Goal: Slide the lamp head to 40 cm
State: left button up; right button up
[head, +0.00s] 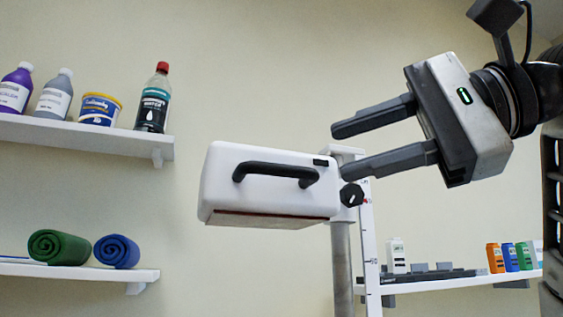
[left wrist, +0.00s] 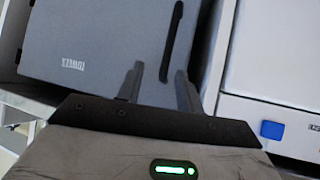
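The lamp head (head: 265,190) is a white box with a black handle (head: 275,172) on its near side, in the middle of the head view. It sits on a grey vertical post (head: 342,260), with a black knob (head: 351,195) at its right. A white scale strip (head: 370,250) runs beside the post; a mark reading about 50 shows low on it. My right gripper (head: 338,150) is open and empty, its fingers pointing left, just right of and above the lamp head. My left gripper (left wrist: 160,82) shows in the left wrist view, open, with nothing between its fingers.
Wall shelves at left hold bottles, a tub (head: 99,109) and rolled towels (head: 59,248). A shelf (head: 460,284) at right holds small coloured boxes and a dark rack. In the left wrist view, a grey cabinet (left wrist: 95,45) and a white unit (left wrist: 280,60) are close to the fingers.

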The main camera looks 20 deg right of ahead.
aim_at(291, 169)
jog(key=p+x, duration=0.1)
jog(key=x, duration=0.8)
jog(key=shift+d, duration=0.1)
grip_shut()
